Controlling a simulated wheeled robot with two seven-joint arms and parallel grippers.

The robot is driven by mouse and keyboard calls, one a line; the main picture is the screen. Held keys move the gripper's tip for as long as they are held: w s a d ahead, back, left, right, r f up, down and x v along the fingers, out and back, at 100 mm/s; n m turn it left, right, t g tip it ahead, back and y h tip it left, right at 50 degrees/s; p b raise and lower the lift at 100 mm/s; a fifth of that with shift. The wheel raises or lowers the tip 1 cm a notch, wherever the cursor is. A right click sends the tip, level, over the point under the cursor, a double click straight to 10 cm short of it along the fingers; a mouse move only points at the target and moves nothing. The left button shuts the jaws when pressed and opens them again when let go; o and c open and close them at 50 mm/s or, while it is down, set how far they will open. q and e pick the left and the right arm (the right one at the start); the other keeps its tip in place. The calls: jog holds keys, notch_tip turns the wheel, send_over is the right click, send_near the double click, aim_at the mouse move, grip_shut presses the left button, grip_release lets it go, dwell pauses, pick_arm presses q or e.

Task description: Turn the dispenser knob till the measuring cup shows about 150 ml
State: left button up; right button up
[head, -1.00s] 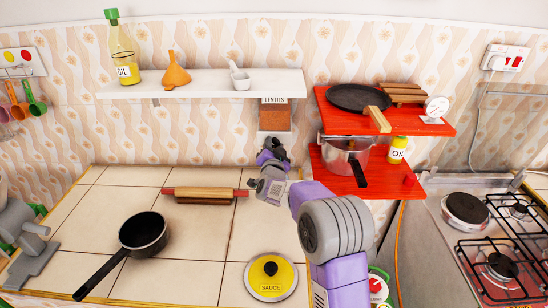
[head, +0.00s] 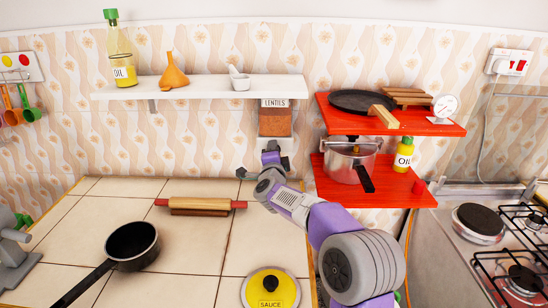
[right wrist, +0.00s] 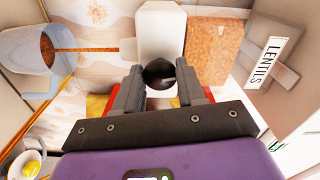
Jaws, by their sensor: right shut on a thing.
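The lentil dispenser (head: 275,120), a clear hopper of brown lentils labelled LENTILS, is on the wall under the white shelf. It also shows at upper right in the right wrist view (right wrist: 213,58), with its white body. My right gripper (head: 270,160) is at its lower part. In the right wrist view its jaws (right wrist: 160,84) are shut on the dark round knob (right wrist: 158,72). A thin brown stream of lentils (right wrist: 95,49) runs into the clear measuring cup (right wrist: 22,62), which holds some lentils. I cannot read the cup's scale.
The white shelf (head: 200,88) above holds an oil bottle, a funnel and a mortar. A red shelf (head: 375,194) with a pot is close right of my arm. A rolling pin (head: 200,204), a black pan (head: 131,244) and a yellow lid (head: 270,289) lie on the counter.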

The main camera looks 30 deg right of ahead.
dwell(0.3)
jog(key=o, duration=1.1)
jog(key=shift+c, duration=0.2)
jog(key=shift+s, duration=0.1)
jog(key=v, duration=0.7)
jog(key=shift+s, duration=0.2)
jog(key=shift+a+r, duration=0.1)
